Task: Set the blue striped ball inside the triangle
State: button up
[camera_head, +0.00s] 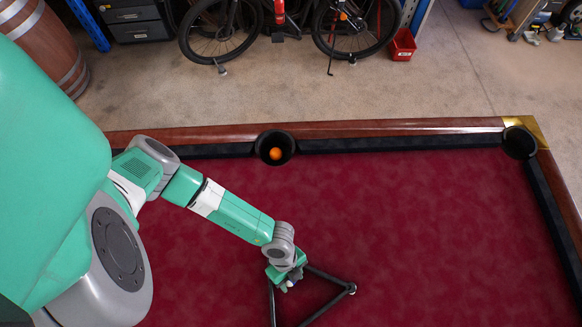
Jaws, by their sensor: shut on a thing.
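The dark triangle (328,305) lies on the red cloth at the bottom of the head view, its lower part cut off by the frame. Its right corner shows, and its upper left corner is hidden under my gripper. My gripper (289,285) is over that upper left part and points down. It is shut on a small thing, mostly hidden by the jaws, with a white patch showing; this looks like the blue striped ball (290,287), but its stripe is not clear. I cannot tell whether it touches the cloth.
The red pool table (430,225) has a wooden rail along its far side. An orange ball (275,154) sits in the far middle pocket (262,142). A corner pocket (518,143) is at the right. The cloth right of the triangle is clear. Bicycles stand beyond the table.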

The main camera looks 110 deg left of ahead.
jog(key=shift+f, duration=0.25)
jog(key=o, duration=1.2)
jog(key=v, duration=0.8)
jog(key=shift+w+d, duration=0.1)
